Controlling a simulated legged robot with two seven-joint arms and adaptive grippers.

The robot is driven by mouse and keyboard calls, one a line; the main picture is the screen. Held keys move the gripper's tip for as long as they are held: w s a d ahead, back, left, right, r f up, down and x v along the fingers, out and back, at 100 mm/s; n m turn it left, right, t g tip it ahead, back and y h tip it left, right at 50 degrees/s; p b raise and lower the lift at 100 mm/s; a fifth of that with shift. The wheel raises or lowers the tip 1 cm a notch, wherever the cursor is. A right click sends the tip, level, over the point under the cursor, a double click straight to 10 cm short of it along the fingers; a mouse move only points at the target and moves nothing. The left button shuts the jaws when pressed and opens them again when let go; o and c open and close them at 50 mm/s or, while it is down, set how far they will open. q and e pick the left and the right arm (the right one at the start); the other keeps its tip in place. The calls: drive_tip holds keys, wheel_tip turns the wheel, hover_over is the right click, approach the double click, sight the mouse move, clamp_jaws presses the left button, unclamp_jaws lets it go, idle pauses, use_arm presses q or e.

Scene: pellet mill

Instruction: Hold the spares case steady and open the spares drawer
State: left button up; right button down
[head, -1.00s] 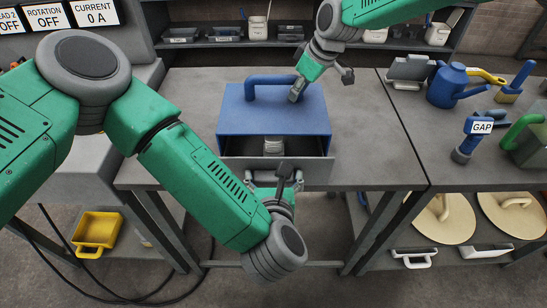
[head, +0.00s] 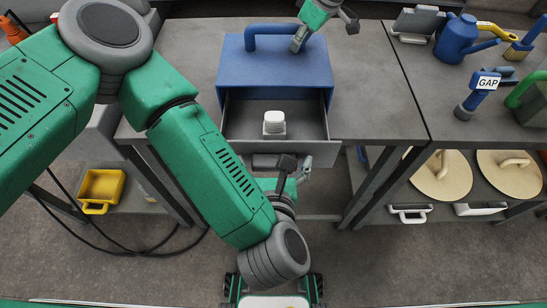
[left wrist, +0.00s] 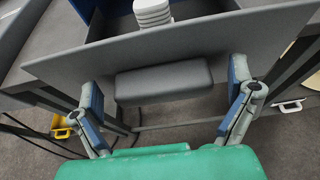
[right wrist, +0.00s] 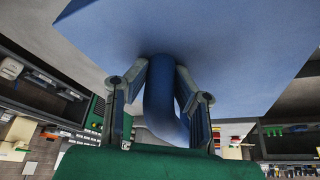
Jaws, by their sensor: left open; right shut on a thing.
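The blue spares case (head: 275,72) stands on the grey table. Its grey drawer (head: 310,150) is pulled well out at the front, showing a white stacked item (head: 274,122) inside. My right gripper (head: 300,38) is shut on the case's blue top handle (head: 262,30); the right wrist view shows the handle (right wrist: 162,105) between its fingers. My left gripper (head: 292,168) is open at the drawer front. In the left wrist view, the grey drawer handle (left wrist: 163,80) lies between the spread fingers (left wrist: 168,97), with gaps on both sides.
The table (head: 365,85) is clear right of the case. A blue watering can (head: 455,38) and a GAP-labelled tool (head: 478,95) are on the right-hand table. A yellow bin (head: 101,188) sits low at left. Beige discs (head: 441,178) lie on the lower right shelf.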

use_arm(q)
wheel_tip(320, 180, up, 10)
drive_tip(key=shift+f, duration=0.1)
use_arm(e)
drive_tip(key=shift+s+d+f, duration=0.1)
drive_tip(key=shift+s+f, duration=0.05)
drive_tip(key=shift+f, duration=0.2)
use_arm(q)
drive_tip(key=shift+r, duration=0.2)
use_arm(e)
drive_tip(key=shift+r, duration=0.25)
idle(0.3)
drive_tip(key=shift+r, duration=0.1)
drive_tip(key=c, duration=1.3)
unclamp_jaws()
drive_tip(key=shift+w+r, duration=0.1)
drive_tip(key=shift+w, duration=0.1)
use_arm(q)
drive_tip(key=shift+d, duration=0.1)
use_arm(e)
drive_tip(key=shift+d+r, duration=0.15)
drive_tip(key=shift+r, duration=0.2)
drive_tip(key=v, duration=1.1)
